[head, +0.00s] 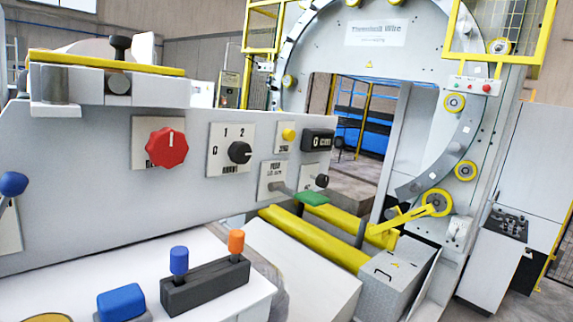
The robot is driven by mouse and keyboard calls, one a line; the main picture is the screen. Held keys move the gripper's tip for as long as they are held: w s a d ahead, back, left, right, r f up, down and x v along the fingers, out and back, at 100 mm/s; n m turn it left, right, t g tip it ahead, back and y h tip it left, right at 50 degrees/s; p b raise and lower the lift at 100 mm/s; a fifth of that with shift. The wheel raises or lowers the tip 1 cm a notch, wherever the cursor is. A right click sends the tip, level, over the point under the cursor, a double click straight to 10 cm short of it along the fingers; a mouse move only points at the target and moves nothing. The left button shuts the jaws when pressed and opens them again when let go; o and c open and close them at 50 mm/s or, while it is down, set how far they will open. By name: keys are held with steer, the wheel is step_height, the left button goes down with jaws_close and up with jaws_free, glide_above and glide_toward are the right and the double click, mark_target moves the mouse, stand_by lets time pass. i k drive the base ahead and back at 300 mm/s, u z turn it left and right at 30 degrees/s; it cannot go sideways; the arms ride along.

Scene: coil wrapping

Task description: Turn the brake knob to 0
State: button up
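A grey control panel (75,150) runs across the left half of the view. On it, a black round knob (240,152) sits on a white plate (218,165) with a 0-like mark at its left and 1 and 2 above. The lettering below the knob is too blurred to read. A light mark shows on the knob's right side, but I cannot tell for certain where it points. A red scalloped knob (166,148) with a white line at its top sits on another plate to the left; its label is unreadable. My gripper is not in view.
A yellow button (288,135), a small dark knob (321,181) and a green-ended lever (312,198) are right of the black knob. A block with blue and orange levers (205,285) stands below. A large wrapping ring (310,40) stands behind.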

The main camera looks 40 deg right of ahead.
mark_target(240, 153)
steer(key=u, duration=0.2)
steer(key=i, duration=0.85)
steer(key=z, duration=0.1)
